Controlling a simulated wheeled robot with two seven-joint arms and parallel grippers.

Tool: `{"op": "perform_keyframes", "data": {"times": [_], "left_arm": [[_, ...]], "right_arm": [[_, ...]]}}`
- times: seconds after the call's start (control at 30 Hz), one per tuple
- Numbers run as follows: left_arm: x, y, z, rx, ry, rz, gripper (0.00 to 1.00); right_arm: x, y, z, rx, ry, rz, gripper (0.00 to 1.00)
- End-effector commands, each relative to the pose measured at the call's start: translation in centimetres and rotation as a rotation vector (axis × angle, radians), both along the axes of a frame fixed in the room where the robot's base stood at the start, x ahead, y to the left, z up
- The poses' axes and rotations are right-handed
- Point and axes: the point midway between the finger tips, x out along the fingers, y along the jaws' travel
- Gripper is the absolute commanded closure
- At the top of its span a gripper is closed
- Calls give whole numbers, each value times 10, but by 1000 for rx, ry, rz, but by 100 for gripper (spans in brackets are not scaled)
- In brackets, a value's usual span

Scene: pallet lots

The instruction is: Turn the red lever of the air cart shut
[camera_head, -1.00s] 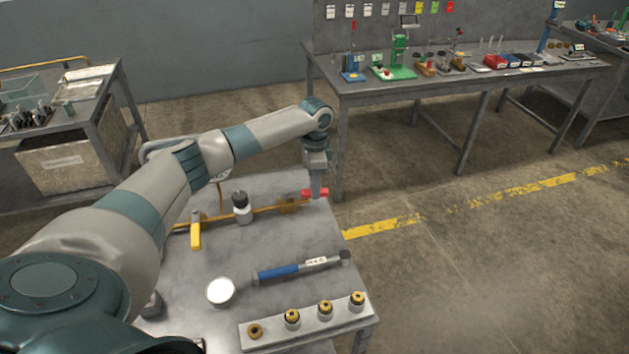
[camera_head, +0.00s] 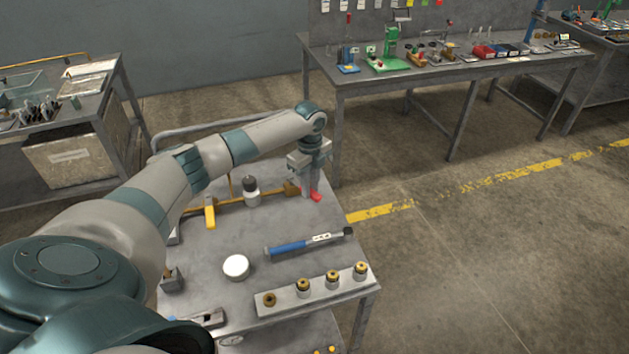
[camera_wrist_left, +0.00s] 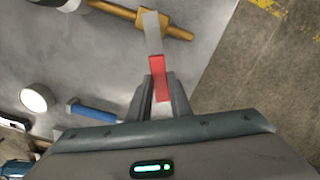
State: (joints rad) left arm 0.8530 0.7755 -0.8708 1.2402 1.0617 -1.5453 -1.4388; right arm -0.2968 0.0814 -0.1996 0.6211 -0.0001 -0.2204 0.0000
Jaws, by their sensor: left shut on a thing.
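The red lever (camera_head: 316,197) is at the back right of the grey air cart top (camera_head: 220,300), at the right end of a brass pipe (camera_head: 270,192). My left gripper (camera_head: 310,190) reaches down over it. In the left wrist view the red grip of the lever (camera_wrist_left: 159,78) lies between the two fingers (camera_wrist_left: 160,95), which are shut on it. A bare metal part of the lever (camera_wrist_left: 151,35) runs from the grip to the brass valve (camera_wrist_left: 150,20). The grip points away from the pipe, toward the cart's front right. My right gripper is not in view.
A yellow lever (camera_head: 210,214) and a gauge-like fitting (camera_head: 251,190) sit along the pipe. A blue-handled wrench (camera_head: 300,243), a white round disc (camera_head: 236,266) and a fitting strip (camera_head: 315,290) lie nearer. A workbench (camera_head: 450,75) stands behind; floor at right is clear.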

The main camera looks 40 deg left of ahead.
Motion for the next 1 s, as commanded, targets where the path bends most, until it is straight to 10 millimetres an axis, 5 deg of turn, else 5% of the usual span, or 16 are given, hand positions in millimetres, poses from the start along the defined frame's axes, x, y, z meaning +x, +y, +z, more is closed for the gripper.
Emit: {"op": "perform_keyframes", "data": {"times": [0.5,1.0], "left_arm": [[-32,12,1,-2,-1,-408,100],[-38,16,1,-1,-2,-498,100]], "right_arm": [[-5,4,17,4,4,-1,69],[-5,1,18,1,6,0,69]]}}
